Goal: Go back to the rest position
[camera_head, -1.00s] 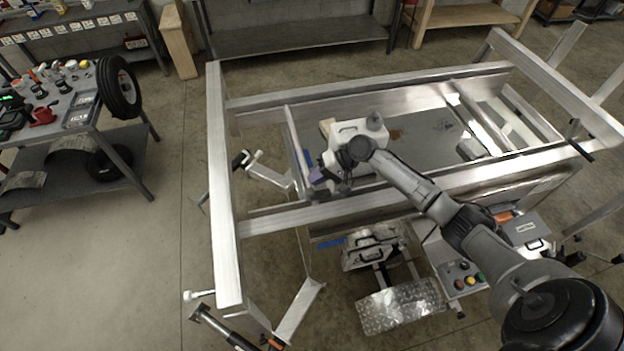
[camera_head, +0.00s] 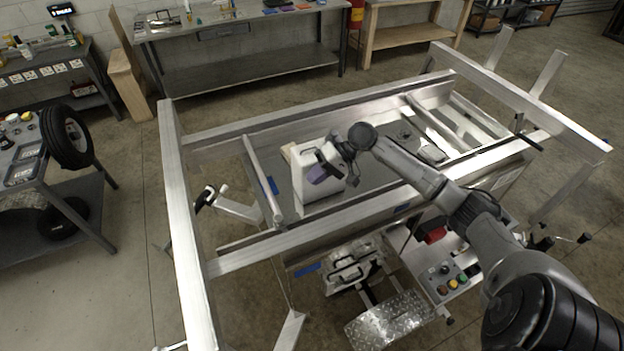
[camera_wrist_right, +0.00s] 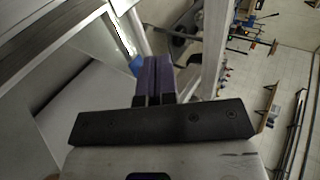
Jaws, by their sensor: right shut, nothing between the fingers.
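My right gripper (camera_head: 317,174) shows near the middle of the head view, above the inside of the aluminium trailer frame (camera_head: 176,215). Its arm comes in from the lower right, over the near side beam. Its purple fingers (camera_wrist_right: 155,77) are together in the right wrist view, with nothing between them. The white hand body partly hides the frame's inner panel. My left gripper is not in view.
A workbench (camera_head: 240,70) stands at the back. A tire (camera_head: 66,136) is by the left cart. A box with coloured buttons (camera_head: 452,284) and a diamond-plate step (camera_head: 390,322) are near the front. The floor left of the frame is clear.

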